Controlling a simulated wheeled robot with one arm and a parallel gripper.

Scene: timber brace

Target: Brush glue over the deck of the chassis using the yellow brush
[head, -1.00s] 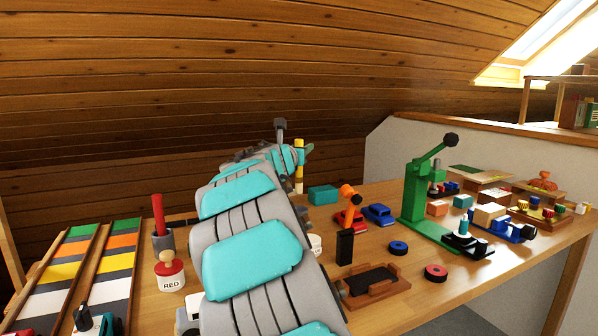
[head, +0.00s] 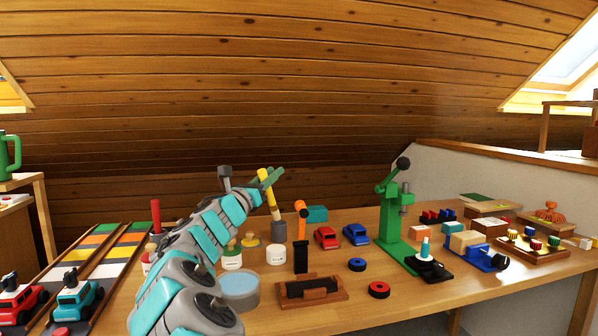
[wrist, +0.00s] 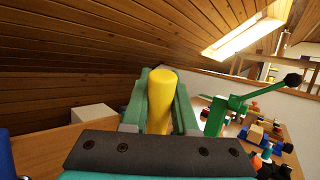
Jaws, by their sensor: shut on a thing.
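My gripper (head: 268,177) is shut on the yellow brush (head: 266,186), high on its handle. The wrist view shows the yellow handle (wrist: 160,100) between my green fingers. A dark slab, seemingly the chassis, lies in a wooden cradle (head: 318,297) at the front middle of the bench.
A black post with an orange top (head: 301,240) stands behind the cradle. A green press (head: 395,215) stands to the right, with red (head: 379,290) and blue (head: 357,265) rings nearby. Red (head: 326,237) and blue (head: 356,235) cars sit behind. Striped ramps (head: 95,262) are at left.

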